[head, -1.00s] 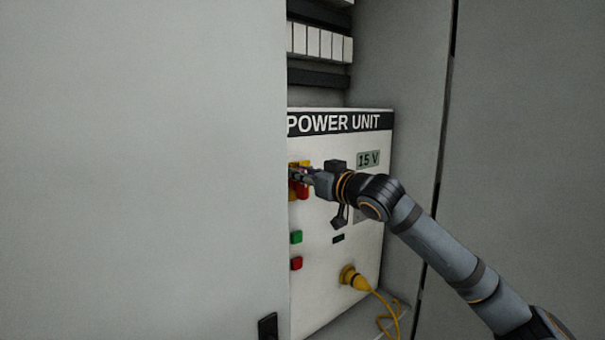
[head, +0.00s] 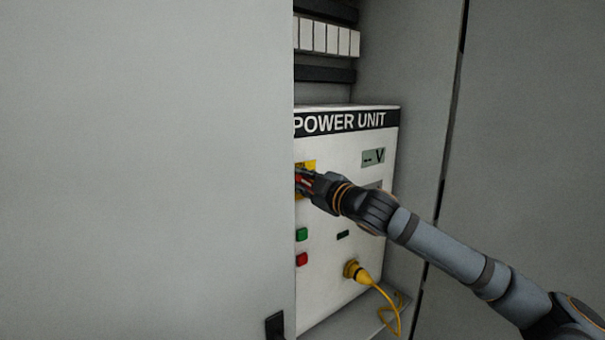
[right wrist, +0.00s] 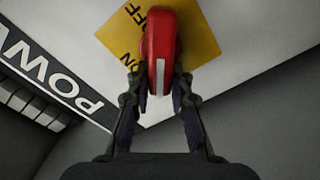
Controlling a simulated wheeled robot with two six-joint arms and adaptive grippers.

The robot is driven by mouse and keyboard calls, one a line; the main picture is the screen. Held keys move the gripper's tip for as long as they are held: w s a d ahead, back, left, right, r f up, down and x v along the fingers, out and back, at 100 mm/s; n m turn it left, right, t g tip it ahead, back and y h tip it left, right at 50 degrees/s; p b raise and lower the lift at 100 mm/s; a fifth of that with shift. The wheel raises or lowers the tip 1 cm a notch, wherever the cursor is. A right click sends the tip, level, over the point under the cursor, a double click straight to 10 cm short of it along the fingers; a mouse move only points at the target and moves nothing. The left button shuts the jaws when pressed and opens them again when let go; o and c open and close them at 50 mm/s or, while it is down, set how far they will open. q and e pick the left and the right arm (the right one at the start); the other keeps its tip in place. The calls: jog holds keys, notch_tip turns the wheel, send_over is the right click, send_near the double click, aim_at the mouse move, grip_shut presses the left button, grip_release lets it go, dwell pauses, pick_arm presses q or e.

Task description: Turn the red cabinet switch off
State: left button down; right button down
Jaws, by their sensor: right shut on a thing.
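The red cabinet switch (right wrist: 160,45) is a red handle on a yellow plate (right wrist: 200,45) marked ON and OFF, seen in the right wrist view. My right gripper (right wrist: 160,100) is shut on the handle, one finger on each side. In the head view my right gripper (head: 306,183) covers most of the switch, and a bit of the yellow plate (head: 311,164) shows above it. The power unit display (head: 373,156) reads "-- V". My left gripper is not in view.
The white power unit (head: 340,270) has a green button (head: 302,234), a red button (head: 301,259) and a yellow plug (head: 352,270) with a cable. A grey cabinet door (head: 150,170) fills the left and hides the unit's left edge.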

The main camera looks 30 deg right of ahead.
aim_at(300, 176)
jog(key=n, duration=0.2)
jog(key=f+n+p, duration=0.1)
jog(key=shift+a+n, duration=0.25)
jog(key=shift+n, duration=0.05)
jog(key=shift+f+n+p, duration=0.2)
jog(key=shift+f+n, duration=0.05)
jog(key=shift+n, duration=0.7)
jog(key=shift+f+n+p, duration=0.2)
jog(key=shift+n, duration=0.75)
jog(key=c, duration=1.2)
grip_release()
jog(key=shift+r, duration=0.1)
notch_tip(300, 176, up, 9)
jog(key=shift+d+r, duration=0.1)
jog(key=shift+r, duration=0.1)
jog(key=shift+a+r, duration=0.2)
jog(key=shift+r, duration=0.05)
